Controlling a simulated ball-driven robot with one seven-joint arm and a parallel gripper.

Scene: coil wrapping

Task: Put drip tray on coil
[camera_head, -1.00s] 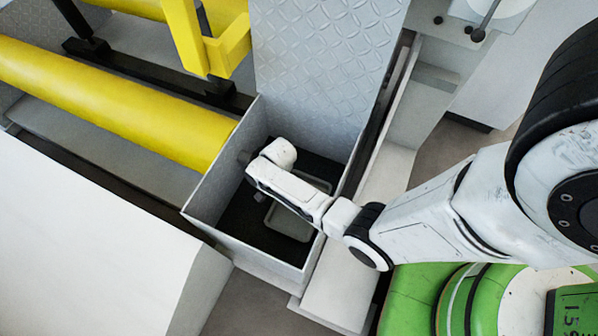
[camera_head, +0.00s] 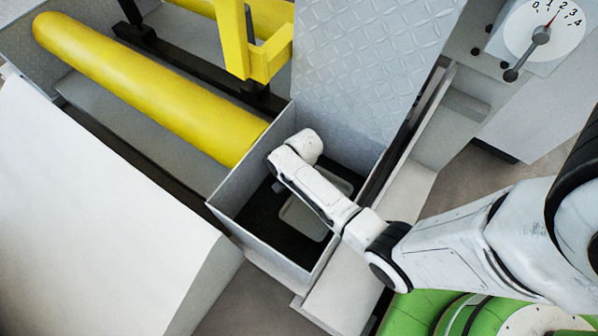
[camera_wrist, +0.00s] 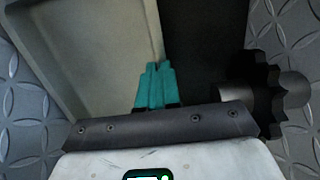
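The drip tray (camera_head: 304,218) is a shallow light grey tray with rounded corners. It is inside an open grey metal box, over a dark floor, partly hidden by my arm. In the wrist view the tray (camera_wrist: 95,45) fills the upper left. My gripper (camera_wrist: 158,68) has teal fingers close together at the tray's right rim, one on each side of it, and looks shut on it. In the head view my wrist hides the fingers. I cannot tell which thing is the coil.
The box (camera_head: 262,252) has walls on all sides and a tall patterned plate (camera_head: 372,60) behind it. A yellow roller (camera_head: 150,90) and yellow bracket (camera_head: 240,50) stand at the upper left. A large white surface (camera_head: 90,210) fills the left. A dial (camera_head: 540,30) is upper right.

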